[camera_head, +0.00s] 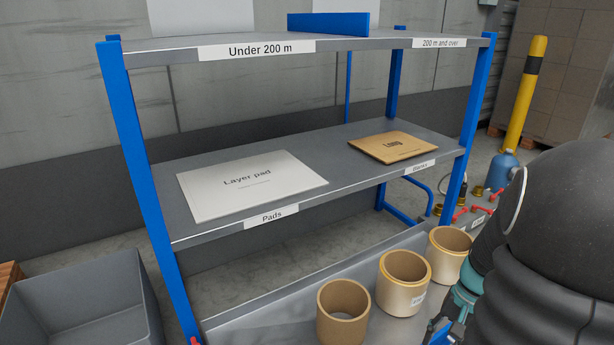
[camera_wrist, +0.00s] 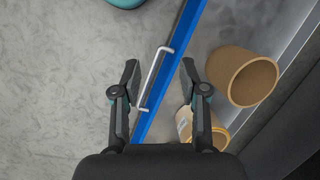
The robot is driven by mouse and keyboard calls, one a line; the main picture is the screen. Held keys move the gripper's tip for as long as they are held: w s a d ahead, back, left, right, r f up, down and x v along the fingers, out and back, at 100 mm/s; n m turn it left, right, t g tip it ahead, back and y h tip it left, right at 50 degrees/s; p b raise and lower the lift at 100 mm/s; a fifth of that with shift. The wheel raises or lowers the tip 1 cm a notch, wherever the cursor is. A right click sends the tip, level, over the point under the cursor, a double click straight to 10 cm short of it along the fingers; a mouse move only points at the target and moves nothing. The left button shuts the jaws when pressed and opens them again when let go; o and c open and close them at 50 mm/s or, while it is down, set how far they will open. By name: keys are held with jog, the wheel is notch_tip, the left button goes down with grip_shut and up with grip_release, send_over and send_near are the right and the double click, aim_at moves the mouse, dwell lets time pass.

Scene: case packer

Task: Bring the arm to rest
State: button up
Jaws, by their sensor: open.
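My gripper (camera_wrist: 159,75) is open in the wrist view, with its two dark fingers apart and nothing held between them. Below or beyond the fingers are a blue bar (camera_wrist: 184,36) and a pale bent handle (camera_wrist: 149,78); how far away they are I cannot tell. In the head view my dark arm fills the lower right, in front of the rack's right end. The fingers are not clearly visible there.
A blue-posted rack holds a white layer pad (camera_head: 250,183) and a brown "Long" blank (camera_head: 392,148). Several tan tubes, one at the front (camera_head: 343,312), stand on the lowest shelf beside my arm. A grey bin (camera_head: 85,300) is at lower left. A yellow post (camera_head: 522,95) stands behind.

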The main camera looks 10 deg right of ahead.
jog(key=s+a+r+n+t+h+p, duration=0.1)
jog(key=a+r+n+t+p, duration=0.1)
jog(key=a+r, duration=0.8)
jog(key=s+a+r+n+t+h+p, duration=0.1)
jog(key=s+a+r+n+t+p, duration=0.1)
jog(key=a+r+n+t, duration=0.2)
jog(key=a+r+n, duration=0.3)
jog(key=a+r, duration=0.3)
jog(key=r, duration=0.1)
jog(key=shift+s+r+h, duration=0.15)
jog(key=shift+r+h, duration=0.2)
jog(key=shift+h, duration=0.05)
